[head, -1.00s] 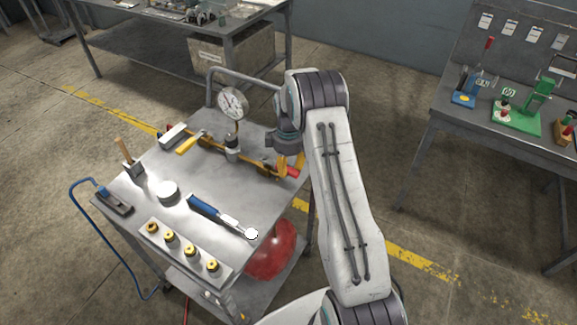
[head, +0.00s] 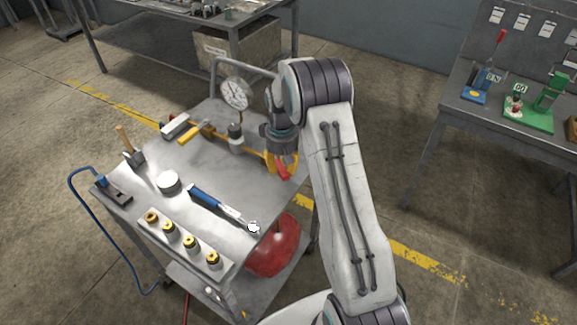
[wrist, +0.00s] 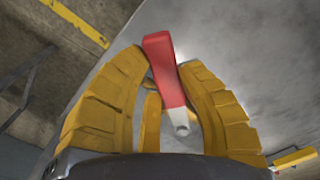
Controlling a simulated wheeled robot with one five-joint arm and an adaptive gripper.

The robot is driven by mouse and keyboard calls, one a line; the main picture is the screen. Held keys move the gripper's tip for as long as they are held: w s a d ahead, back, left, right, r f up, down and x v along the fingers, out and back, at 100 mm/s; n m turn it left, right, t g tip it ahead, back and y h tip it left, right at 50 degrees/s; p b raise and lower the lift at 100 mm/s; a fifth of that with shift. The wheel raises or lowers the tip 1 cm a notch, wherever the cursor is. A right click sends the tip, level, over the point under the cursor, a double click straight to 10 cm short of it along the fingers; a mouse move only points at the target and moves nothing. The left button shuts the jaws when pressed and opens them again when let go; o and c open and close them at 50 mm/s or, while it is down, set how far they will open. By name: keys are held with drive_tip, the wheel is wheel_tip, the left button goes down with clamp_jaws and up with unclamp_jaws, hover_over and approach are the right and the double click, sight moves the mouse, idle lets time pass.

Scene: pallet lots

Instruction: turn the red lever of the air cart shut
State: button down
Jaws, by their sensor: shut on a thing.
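The red lever (head: 283,174) is at the right edge of the cart top (head: 215,165), at the end of the yellow pipe run, and points toward the near side. My gripper (head: 281,160) comes down on it from above with its yellow fingers around it. In the wrist view the red lever (wrist: 161,62) lies between the fingers of my gripper (wrist: 168,90), its pale metal shank toward the palm. The gripper is shut on the lever. The lever's pivot and valve body are mostly hidden by the fingers.
A pressure gauge (head: 235,93) stands on the pipe left of my gripper. A blue-handled wrench (head: 205,198), a block with brass fittings (head: 190,243) and a hammer (head: 129,147) lie on the cart. A red tank (head: 270,252) sits below. A workbench (head: 475,105) is at right.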

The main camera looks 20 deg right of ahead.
drive_tip(key=a+m+b, duration=0.1)
drive_tip(key=a+m, duration=0.1)
drive_tip(key=shift+a+f+m, duration=0.15)
drive_tip(key=shift+m, duration=0.25)
drive_tip(key=a+m, duration=0.2)
drive_tip(key=shift+w+m, duration=0.2)
drive_tip(key=shift+m, duration=0.2)
drive_tip(key=a+m, duration=0.1)
drive_tip(key=w+a+m, duration=0.1)
drive_tip(key=m, duration=0.1)
drive_tip(key=shift+w+b, duration=0.1)
drive_tip(key=shift+b, duration=0.2)
drive_tip(key=shift+w+a+m, duration=0.4)
drive_tip(key=shift+m, duration=0.4)
drive_tip(key=shift+w+a+m, duration=0.35)
drive_tip(key=shift+m, duration=0.45)
drive_tip(key=c, duration=1)
unclamp_jaws()
drive_tip(key=shift+w, duration=0.15)
drive_tip(key=shift+c, duration=0.2)
drive_tip(key=shift+o, duration=1.3)
